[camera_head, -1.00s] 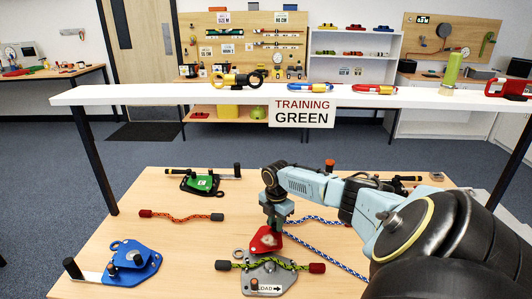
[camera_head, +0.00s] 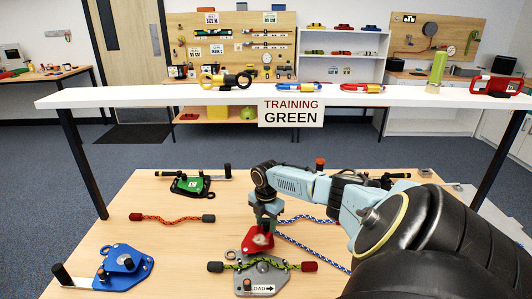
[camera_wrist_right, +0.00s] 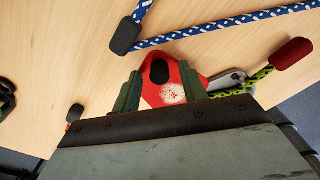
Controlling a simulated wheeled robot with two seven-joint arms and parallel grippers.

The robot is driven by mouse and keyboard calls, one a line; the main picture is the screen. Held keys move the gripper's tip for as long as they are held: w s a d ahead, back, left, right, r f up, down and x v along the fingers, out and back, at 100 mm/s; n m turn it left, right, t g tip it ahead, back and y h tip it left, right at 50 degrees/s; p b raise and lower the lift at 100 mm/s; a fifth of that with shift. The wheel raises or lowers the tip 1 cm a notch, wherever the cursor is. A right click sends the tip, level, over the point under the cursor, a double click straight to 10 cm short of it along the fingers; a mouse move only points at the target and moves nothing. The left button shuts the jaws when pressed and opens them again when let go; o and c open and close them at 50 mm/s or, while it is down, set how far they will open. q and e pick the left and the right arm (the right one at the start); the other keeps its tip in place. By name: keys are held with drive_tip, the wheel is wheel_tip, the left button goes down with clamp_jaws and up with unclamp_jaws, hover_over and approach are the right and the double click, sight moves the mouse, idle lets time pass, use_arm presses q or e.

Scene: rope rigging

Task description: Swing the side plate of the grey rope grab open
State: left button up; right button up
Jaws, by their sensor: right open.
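The grey rope grab (camera_head: 264,279) lies on the table at front centre, with a "LOAD" arrow label and a black knob. A red plate-like part (camera_head: 257,240) with a worn pale patch is at its far end; it also shows in the right wrist view (camera_wrist_right: 172,92). A green-black rope (camera_head: 284,263) with red and black ends lies across the grab. My right gripper (camera_head: 264,222) points down at the red part. In the right wrist view its two green fingers (camera_wrist_right: 160,84) stand apart on either side of the red part; contact is unclear. My left gripper is out of view.
A blue grab (camera_head: 127,262) lies at left, a green one (camera_head: 190,187) behind it. An orange rope (camera_head: 172,218) and a blue-white rope (camera_head: 312,250) lie nearby. A white raised beam (camera_head: 150,97) with a "TRAINING GREEN" sign (camera_head: 291,112) spans behind.

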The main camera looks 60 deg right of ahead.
wheel_tip(320, 180, up, 7)
drive_tip(key=shift+f+p, duration=0.1)
drive_tip(key=shift+p, duration=0.65)
drive_tip(key=shift+r, duration=0.35)
